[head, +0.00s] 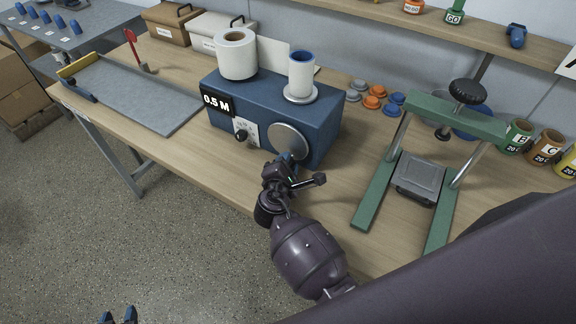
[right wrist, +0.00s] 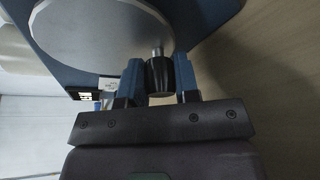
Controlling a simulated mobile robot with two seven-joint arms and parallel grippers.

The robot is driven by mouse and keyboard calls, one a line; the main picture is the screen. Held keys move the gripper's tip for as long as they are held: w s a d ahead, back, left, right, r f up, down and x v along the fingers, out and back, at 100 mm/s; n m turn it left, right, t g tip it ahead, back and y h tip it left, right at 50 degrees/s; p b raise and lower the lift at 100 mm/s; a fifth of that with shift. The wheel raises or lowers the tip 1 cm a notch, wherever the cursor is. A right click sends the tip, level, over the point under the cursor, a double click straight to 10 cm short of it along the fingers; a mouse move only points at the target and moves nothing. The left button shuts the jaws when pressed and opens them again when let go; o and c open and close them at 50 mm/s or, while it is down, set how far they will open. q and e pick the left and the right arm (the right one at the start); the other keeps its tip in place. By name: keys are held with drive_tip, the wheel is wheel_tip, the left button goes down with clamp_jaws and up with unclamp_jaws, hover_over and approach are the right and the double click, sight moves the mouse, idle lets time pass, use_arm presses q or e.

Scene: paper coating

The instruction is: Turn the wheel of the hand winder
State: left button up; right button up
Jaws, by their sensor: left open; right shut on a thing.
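The hand winder (head: 265,115) is a blue box on the workbench, marked 0.5 M. A round grey wheel (head: 288,140) is on its front face; it also fills the upper left of the right wrist view (right wrist: 100,35). My right gripper (head: 287,160) is at the wheel's lower edge. In the right wrist view its blue fingers (right wrist: 160,85) are shut on the wheel's black handle knob (right wrist: 160,75), which sits on a short metal pin. In the head view the knob is hidden by the gripper. My left gripper (head: 118,316) is open and empty, low over the floor at the bottom left.
A white paper roll (head: 237,53) and a blue-cored roll (head: 301,74) stand on the winder. A green press (head: 418,180) stands to the right. Orange, grey and blue caps (head: 373,101) lie behind. A grey board (head: 135,95) lies to the left.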

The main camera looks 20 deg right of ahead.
drive_tip(key=o, duration=0.9)
use_arm(q)
drive_tip(key=shift+a, duration=0.1)
